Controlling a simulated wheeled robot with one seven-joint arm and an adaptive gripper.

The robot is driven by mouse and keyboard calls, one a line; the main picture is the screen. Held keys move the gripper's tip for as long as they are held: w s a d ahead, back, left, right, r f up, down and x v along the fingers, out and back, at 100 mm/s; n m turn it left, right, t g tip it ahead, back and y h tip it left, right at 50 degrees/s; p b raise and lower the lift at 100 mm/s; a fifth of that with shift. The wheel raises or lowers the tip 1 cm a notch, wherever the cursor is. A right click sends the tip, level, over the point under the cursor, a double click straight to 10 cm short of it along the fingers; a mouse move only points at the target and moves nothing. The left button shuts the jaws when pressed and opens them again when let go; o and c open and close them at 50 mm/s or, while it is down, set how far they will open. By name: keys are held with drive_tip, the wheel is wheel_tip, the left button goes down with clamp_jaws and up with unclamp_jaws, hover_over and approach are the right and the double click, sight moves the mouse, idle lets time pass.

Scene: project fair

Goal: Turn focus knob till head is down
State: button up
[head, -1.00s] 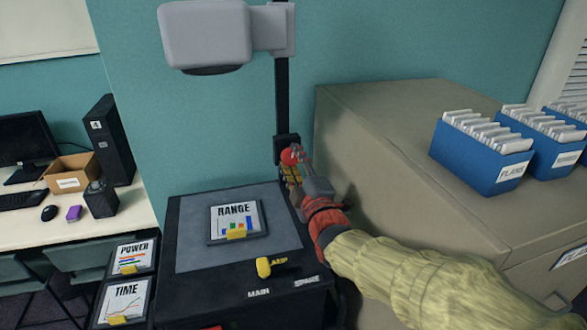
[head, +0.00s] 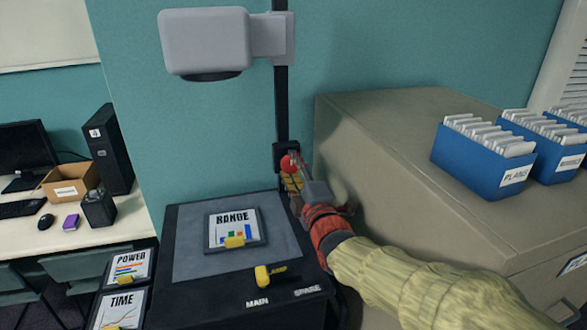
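The grey projector head (head: 205,42) sits high on a dark upright post (head: 281,110), well above the projector's flat stage (head: 190,262). The red focus knob (head: 288,163) is on the dark block low on the post. My gripper (head: 294,172) is at the knob, coming from the lower right. One finger shows at the knob's upper right, and a yellow part shows just below the knob. The far side of the grip is hidden, so I cannot tell whether the fingers are closed on the knob.
A RANGE card (head: 233,229) lies on the stage. A yellow lamp lever (head: 263,276) is on the front panel. POWER (head: 128,268) and TIME (head: 118,308) cards are at left. A beige cabinet (head: 400,150) with blue file boxes (head: 480,158) stands close right of my arm.

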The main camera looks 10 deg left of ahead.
drive_tip(key=o, duration=0.3)
drive_tip(key=shift+o, duration=0.2)
drive_tip(key=shift+s, duration=0.1)
drive_tip(key=v, duration=1.1)
drive_tip(key=shift+s+d, duration=0.15)
drive_tip(key=shift+s, duration=0.2)
drive_tip(key=shift+f, duration=0.1)
